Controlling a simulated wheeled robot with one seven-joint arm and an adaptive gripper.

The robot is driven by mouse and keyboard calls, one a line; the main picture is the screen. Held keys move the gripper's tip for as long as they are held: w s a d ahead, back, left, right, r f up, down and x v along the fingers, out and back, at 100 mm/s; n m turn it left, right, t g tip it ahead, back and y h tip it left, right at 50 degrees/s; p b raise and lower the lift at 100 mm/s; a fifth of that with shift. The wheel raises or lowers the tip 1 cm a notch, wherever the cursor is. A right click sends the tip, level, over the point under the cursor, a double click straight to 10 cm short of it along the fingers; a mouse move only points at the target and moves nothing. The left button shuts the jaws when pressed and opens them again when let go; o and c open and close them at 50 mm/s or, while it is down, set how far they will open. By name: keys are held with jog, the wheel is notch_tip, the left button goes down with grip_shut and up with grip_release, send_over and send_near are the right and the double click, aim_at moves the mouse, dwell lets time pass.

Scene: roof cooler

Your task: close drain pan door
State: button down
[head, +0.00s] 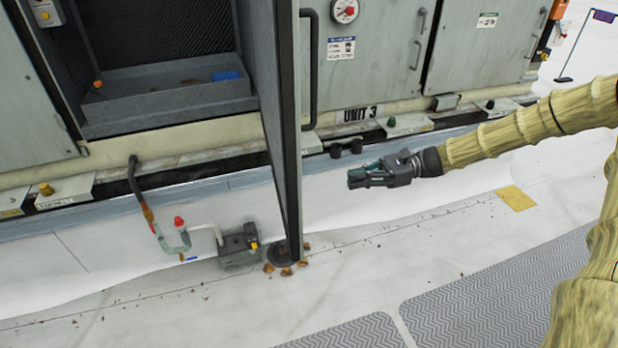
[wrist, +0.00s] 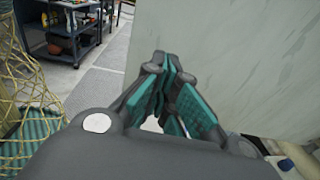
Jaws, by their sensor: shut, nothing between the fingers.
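The drain pan door (head: 277,110) stands open in the head view, swung out toward the camera and seen nearly edge-on. A dark bar handle (head: 311,70) runs along its right side. Left of the door is the open bay with the grey drain pan (head: 165,95) inside. My gripper (head: 352,179) is to the right of the door and apart from it in the head view, fingers pointing left. In the wrist view, my gripper (wrist: 162,62) is shut and empty, with a pale panel surface (wrist: 235,55) filling the right side; how far it is cannot be told.
A small dark pump box (head: 239,245) and pipes (head: 170,235) sit at the wall base left of the door. Dry leaves (head: 286,268) and a round drain lie below the door edge. Grey walkway mats (head: 500,290) cover the front floor. A tool cart (wrist: 75,30) shows in the wrist view.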

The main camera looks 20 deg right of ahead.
jog(key=w+a+r+p, duration=0.1)
jog(key=a+p, duration=0.4)
jog(key=a, duration=0.7)
jog(key=shift+w+a+r+y+p, duration=0.2)
jog(key=shift+a+r+y+p, duration=0.2)
jog(key=shift+r, duration=0.15)
